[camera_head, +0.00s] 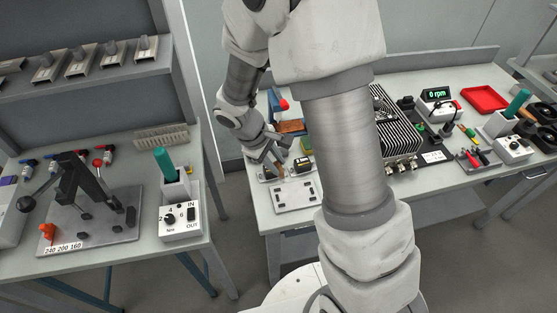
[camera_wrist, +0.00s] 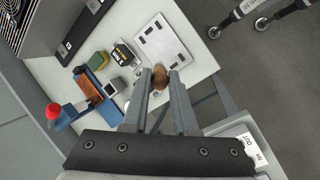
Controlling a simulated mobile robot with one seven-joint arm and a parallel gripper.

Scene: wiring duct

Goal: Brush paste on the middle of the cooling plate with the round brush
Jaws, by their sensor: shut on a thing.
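My gripper (camera_wrist: 159,75) is shut on a brown, round-ended piece (camera_wrist: 159,79), which looks like the wooden handle of the round brush. The bristles are hidden from the wrist view. In the head view my gripper (camera_head: 274,157) is small, with the brown handle (camera_head: 279,168) below it. A pale flat plate with dark marks near its edges, seemingly the cooling plate (camera_head: 296,196), lies at the bench's front left corner. In the wrist view this plate (camera_wrist: 164,45) is just beyond my fingertips. I cannot tell whether the brush touches anything.
A black and yellow labelled box (camera_wrist: 122,54), a green-yellow block (camera_wrist: 99,62) and a blue holder with a brown block (camera_wrist: 90,90) stand close by. A finned unit (camera_head: 397,135) stands to the right. My arm hides the bench's middle. A separate bench (camera_head: 110,262) is at left.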

